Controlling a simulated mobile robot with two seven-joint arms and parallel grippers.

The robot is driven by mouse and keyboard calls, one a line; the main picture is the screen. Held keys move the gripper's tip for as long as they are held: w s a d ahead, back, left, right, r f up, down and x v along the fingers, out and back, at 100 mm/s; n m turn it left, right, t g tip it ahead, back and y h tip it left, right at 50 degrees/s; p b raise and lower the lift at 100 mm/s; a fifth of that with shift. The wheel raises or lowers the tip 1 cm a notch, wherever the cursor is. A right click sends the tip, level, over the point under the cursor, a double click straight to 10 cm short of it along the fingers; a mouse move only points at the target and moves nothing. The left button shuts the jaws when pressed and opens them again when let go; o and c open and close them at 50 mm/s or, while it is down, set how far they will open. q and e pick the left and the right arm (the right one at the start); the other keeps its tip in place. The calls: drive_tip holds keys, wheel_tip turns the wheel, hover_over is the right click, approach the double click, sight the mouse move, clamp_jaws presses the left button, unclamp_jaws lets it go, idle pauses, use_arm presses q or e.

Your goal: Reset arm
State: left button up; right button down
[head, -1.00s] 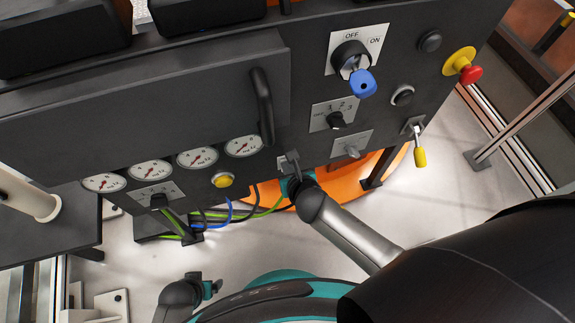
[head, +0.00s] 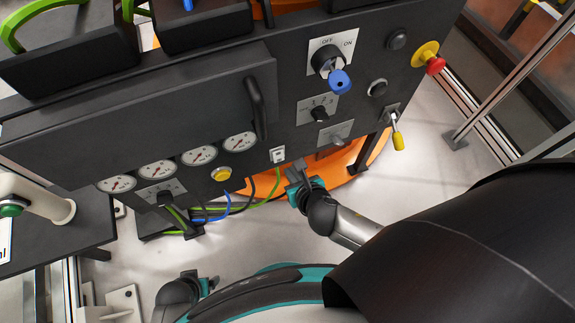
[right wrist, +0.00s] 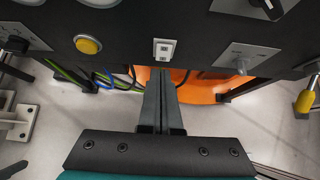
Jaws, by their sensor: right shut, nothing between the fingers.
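My right gripper (head: 294,172) is shut and empty, just below the lower edge of the dark control panel (head: 215,125). In the right wrist view its two fingers (right wrist: 161,82) lie together and point toward the panel, below a small white rocker switch (right wrist: 164,50). The same white switch (head: 278,154) shows in the head view just above and left of the fingertips, apart from them. My left arm (head: 180,295) shows at the bottom left, folded near my base; its fingers cannot be made out clearly.
The panel carries a blue key switch (head: 340,82), a red emergency button (head: 435,65), a yellow-tipped lever (head: 397,138), a yellow button (head: 221,174) and several gauges (head: 199,156). Cables (head: 215,212) hang below it. An orange base (head: 338,170) is behind. The floor between is clear.

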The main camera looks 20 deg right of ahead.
use_arm(q)
drive_tip(key=shift+r, duration=0.3)
use_arm(e)
drive_tip(key=shift+s+r, duration=0.35)
drive_tip(key=shift+r, duration=0.1)
drive_tip(key=s+d+f+m+g+h, duration=0.1)
drive_tip(key=s+d+f+m+g, duration=0.15)
drive_tip(key=s+f+m, duration=0.4)
drive_tip(key=s+d+f+m+g, duration=0.2)
drive_tip(key=s+d+f+m, duration=0.2)
drive_tip(key=f+m, duration=0.55)
use_arm(q)
drive_tip(key=s+a+f+g, duration=0.1)
drive_tip(key=s+a+f, duration=0.1)
drive_tip(key=s+f, duration=0.6)
drive_tip(key=s, duration=0.4)
drive_tip(key=shift+s+f, duration=0.35)
drive_tip(key=shift+s, duration=0.05)
use_arm(e)
drive_tip(key=s+f+m+g, duration=0.2)
drive_tip(key=s+f+m, duration=0.1)
drive_tip(key=s+m, duration=0.5)
drive_tip(key=s+f+m+g, duration=0.2)
drive_tip(key=s+f+m, duration=0.1)
drive_tip(key=s+m, duration=0.6)
drive_tip(key=shift+d+f+m, duration=0.3)
drive_tip(key=shift+d+m, duration=0.15)
drive_tip(key=shift+m, duration=0.05)
